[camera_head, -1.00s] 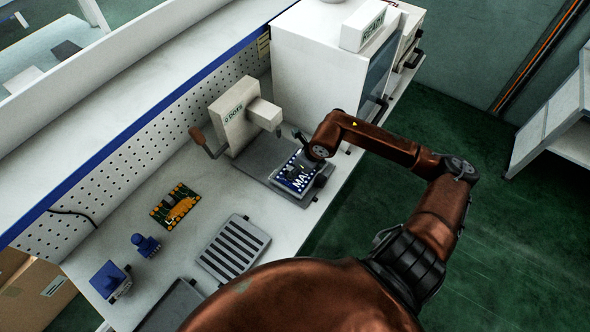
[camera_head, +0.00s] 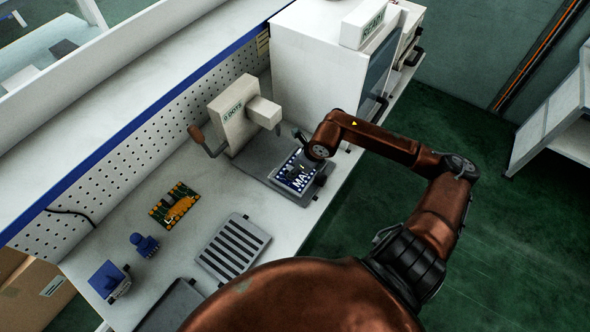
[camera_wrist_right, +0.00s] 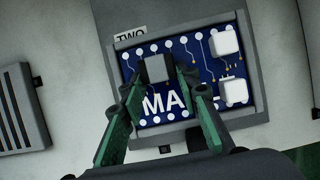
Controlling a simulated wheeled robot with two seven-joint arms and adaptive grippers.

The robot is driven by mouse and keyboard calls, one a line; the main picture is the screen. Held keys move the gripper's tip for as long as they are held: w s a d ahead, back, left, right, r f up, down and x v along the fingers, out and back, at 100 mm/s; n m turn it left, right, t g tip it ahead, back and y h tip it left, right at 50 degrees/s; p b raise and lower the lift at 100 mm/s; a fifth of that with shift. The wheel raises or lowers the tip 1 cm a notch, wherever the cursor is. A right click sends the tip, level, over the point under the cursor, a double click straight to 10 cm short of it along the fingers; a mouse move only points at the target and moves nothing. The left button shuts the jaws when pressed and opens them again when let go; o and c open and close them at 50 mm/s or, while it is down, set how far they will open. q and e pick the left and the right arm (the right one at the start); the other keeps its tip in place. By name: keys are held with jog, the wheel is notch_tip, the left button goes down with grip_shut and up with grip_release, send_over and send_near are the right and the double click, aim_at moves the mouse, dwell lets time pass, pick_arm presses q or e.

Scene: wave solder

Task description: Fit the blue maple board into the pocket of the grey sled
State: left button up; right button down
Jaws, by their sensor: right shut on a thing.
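The blue maple board (camera_wrist_right: 205,80) has white dots along its edges, white letters of which "MA" shows, two white blocks and a dark block (camera_wrist_right: 156,68). It lies inside the rim of the grey sled (camera_wrist_right: 258,90), which has a "TWO" label at one edge. I cannot tell whether the board is fully down in the pocket. My left gripper is not in view.
A cream press (camera_head: 240,112) with a wooden-handled lever stands behind the sled. A large white machine (camera_head: 320,60) is beyond it. A green-orange circuit board (camera_head: 175,205), a slotted grey rack (camera_head: 232,247) and blue items (camera_head: 110,281) are on the bench.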

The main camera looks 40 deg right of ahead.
dwell(0.3)
jog(key=c, duration=1.4)
grip_release()
jog(key=v, duration=1.2)
